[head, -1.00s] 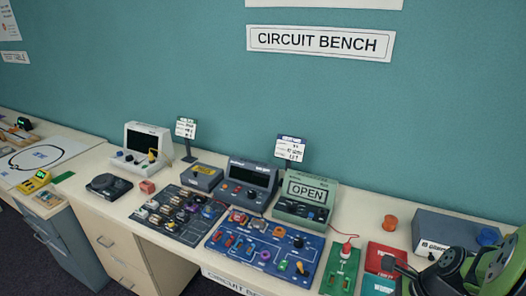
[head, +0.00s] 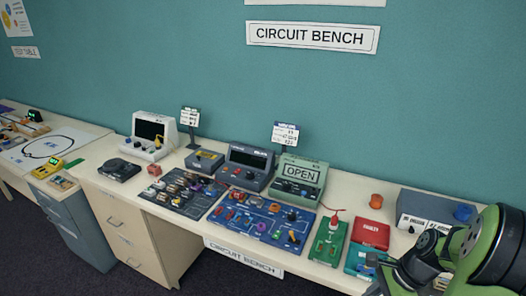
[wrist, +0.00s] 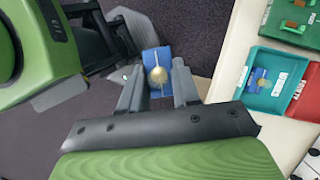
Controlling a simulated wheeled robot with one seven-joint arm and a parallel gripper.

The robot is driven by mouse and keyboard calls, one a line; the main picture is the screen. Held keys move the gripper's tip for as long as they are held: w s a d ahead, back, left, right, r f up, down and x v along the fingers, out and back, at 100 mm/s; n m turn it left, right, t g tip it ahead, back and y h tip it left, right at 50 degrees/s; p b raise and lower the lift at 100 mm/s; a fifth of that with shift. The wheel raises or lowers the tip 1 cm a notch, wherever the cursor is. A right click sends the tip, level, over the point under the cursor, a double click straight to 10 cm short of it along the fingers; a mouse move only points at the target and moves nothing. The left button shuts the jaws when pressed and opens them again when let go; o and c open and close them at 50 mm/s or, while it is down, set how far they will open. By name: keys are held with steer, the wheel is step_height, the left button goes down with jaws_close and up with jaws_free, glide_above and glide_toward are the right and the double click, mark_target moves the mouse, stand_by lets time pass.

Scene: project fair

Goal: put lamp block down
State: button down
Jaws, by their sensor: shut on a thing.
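The lamp block (wrist: 151,58), blue with a round golden bulb on top, is between the fingers of my gripper (wrist: 158,92) in the wrist view. My gripper is shut on it. In that view the block is over dark floor, left of the pale bench edge. In the head view my gripper (head: 378,275) is at the lower right by the bench's front edge; the block cannot be made out there. A teal tray (wrist: 249,98) holding another blue block with a bulb (wrist: 262,82) lies on the bench to the right; the tray also shows in the head view (head: 353,268).
A red tray marked FAULTY (head: 369,236) adjoins the teal tray. A green board (head: 327,243) with a red lead, a blue circuit board (head: 256,236), a dark parts tray (head: 164,207) and a meter reading OPEN (head: 300,172) crowd the bench (head: 318,272).

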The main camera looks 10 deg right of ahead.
steer(key=w+a+f+n+g+h, duration=0.2)
steer(key=w+a+f+n, duration=0.4)
steer(key=n, duration=0.4)
steer(key=w+a+f+n+g+h, duration=0.2)
steer(key=w+a+f+n, duration=0.4)
steer(key=a+n, duration=0.4)
steer(key=shift+a+f+n+g, duration=0.2)
steer(key=shift+f+n+g, duration=0.2)
steer(key=shift+f+g, duration=0.4)
